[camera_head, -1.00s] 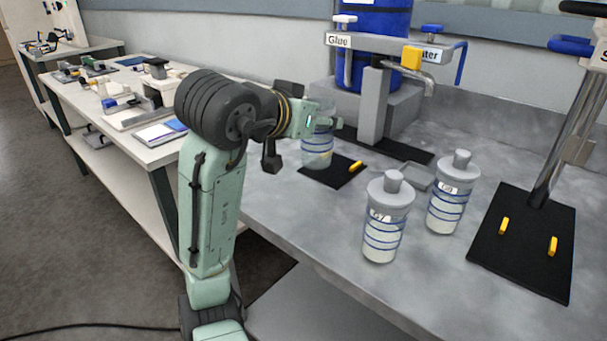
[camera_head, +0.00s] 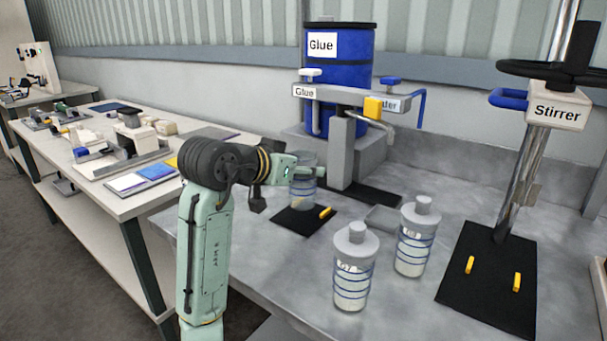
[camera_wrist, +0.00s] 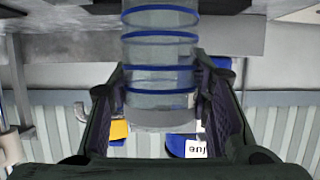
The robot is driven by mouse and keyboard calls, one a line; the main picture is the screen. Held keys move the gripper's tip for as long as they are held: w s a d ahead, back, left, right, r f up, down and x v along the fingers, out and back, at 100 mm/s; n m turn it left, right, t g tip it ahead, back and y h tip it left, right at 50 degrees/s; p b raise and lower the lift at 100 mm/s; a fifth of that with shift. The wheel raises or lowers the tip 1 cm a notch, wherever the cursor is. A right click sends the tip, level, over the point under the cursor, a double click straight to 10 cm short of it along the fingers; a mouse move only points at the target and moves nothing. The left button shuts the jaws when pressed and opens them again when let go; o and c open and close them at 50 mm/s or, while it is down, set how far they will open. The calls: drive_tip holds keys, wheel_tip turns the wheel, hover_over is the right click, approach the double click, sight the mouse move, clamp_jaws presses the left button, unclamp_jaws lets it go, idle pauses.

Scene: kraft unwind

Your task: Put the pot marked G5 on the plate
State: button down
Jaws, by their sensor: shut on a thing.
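My gripper (camera_head: 306,172) is shut on a clear pot with blue rings (camera_head: 303,192), upright over the back of a small black plate (camera_head: 287,220) with a yellow peg. I cannot tell whether its base touches the plate. In the wrist view the pot (camera_wrist: 160,48) sits between both fingers (camera_wrist: 160,105); no marking on it is readable. Two similar pots with grey knobbed lids stand on the bench: a nearer one (camera_head: 352,280) and one behind it to the right (camera_head: 412,250). Their labels are too small to read surely; neither clearly reads G5.
A blue Glue drum (camera_head: 340,80) and tap stand (camera_head: 342,150) rise behind the held pot. A flat grey square (camera_head: 383,219) lies to its right. A stirrer (camera_head: 556,108) stands at the right on a black base (camera_head: 487,290) with two yellow pegs. A cluttered table (camera_head: 130,205) is at left.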

sight(304, 180)
drive_tip(key=shift+w+d, duration=0.15)
drive_tip(key=shift+w, duration=0.7)
drive_tip(key=shift+f+p, duration=0.5)
drive_tip(key=shift+f, duration=1.35)
drive_tip(key=shift+f, duration=0.15)
drive_tip(key=c, duration=0.9)
unclamp_jaws()
drive_tip(key=shift+o, duration=0.2)
